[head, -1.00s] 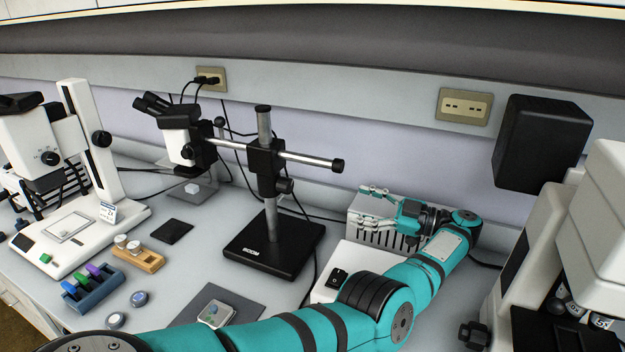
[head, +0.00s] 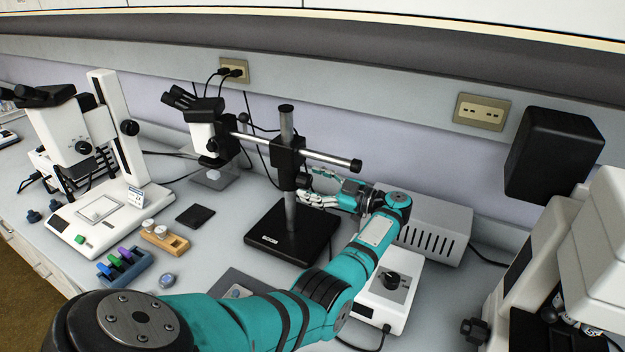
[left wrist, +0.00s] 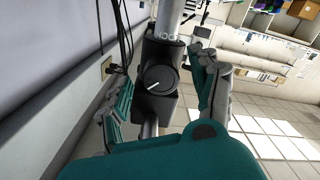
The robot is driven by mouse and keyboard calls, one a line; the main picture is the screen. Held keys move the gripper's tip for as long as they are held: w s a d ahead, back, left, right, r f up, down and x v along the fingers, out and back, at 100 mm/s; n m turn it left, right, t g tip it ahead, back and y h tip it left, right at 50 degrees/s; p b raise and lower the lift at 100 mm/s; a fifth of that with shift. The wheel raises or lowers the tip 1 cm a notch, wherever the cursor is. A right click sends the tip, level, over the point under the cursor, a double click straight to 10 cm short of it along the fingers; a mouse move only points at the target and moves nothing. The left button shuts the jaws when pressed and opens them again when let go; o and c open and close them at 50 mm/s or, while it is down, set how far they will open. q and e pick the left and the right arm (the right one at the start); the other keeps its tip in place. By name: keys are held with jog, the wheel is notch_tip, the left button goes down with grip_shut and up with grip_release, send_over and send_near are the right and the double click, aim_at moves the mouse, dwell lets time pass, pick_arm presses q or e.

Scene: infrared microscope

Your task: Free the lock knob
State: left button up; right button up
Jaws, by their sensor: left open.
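The black lock knob (left wrist: 158,80) with a white line across its face is on the black clamp block (head: 287,158) of the boom stand, seen nearly face-on in the left wrist view. In the head view it is largely hidden at the gripper's fingertips. My left gripper (head: 309,185) is open beside the upright post (head: 291,212), just right of the clamp. In the left wrist view its fingers (left wrist: 152,72) stand apart on either side of the knob. I see no clear contact. My right gripper is not in view.
The boom (head: 335,160) crosses above the gripper, carrying a microscope head (head: 205,130). A grey vented box (head: 432,225) and a white unit with a dial (head: 385,300) stand right of the stand. A wooden holder (head: 165,240) and blue rack (head: 125,267) are at left.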

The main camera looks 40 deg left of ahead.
pick_arm(q)
jog(key=shift+s+a, duration=0.1)
jog(key=shift+a, duration=0.1)
jog(key=c, duration=1.2)
jog(key=shift+o, duration=0.2)
jog(key=shift+f+b, duration=0.15)
jog(key=shift+b, duration=0.2)
jog(key=n+b, duration=0.5)
jog(key=shift+f, duration=0.15)
jog(key=shift+r+n+b, duration=0.25)
jog(key=shift+n+b, duration=0.15)
jog(key=shift+b, duration=0.05)
jog(key=shift+r, duration=0.1)
jog(key=o, duration=1.2)
jog(key=shift+c, duration=0.2)
